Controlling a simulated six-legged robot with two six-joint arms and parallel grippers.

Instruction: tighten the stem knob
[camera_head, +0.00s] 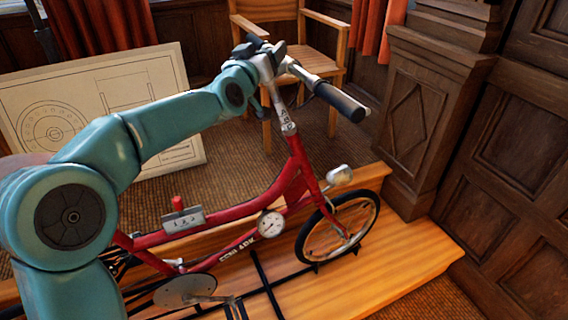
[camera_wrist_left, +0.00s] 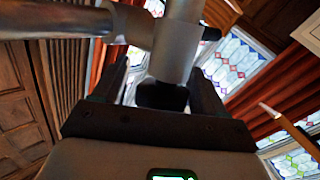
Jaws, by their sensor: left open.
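A red bicycle (camera_head: 295,185) stands on a wooden platform, its handlebar raised on a grey stem (camera_head: 288,118). My left gripper (camera_head: 262,52) is at the top of the stem, by the handlebar. In the left wrist view, the open jaws (camera_wrist_left: 157,72) stand on either side of the grey stem clamp (camera_wrist_left: 177,45). A dark, rounded piece that looks like the stem knob (camera_wrist_left: 162,96) sits low between the fingers. I cannot tell whether the fingers touch it. In the head view the knob is not clearly distinguishable beside the gripper. My right gripper is not in view.
The right handlebar grip (camera_head: 340,101) juts out beside the gripper. A wooden chair (camera_head: 318,50) is close behind. A drawing board (camera_head: 100,105) leans at the left. A numbered box with a red button (camera_head: 182,217) and a round dial (camera_head: 270,224) are on the frame.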

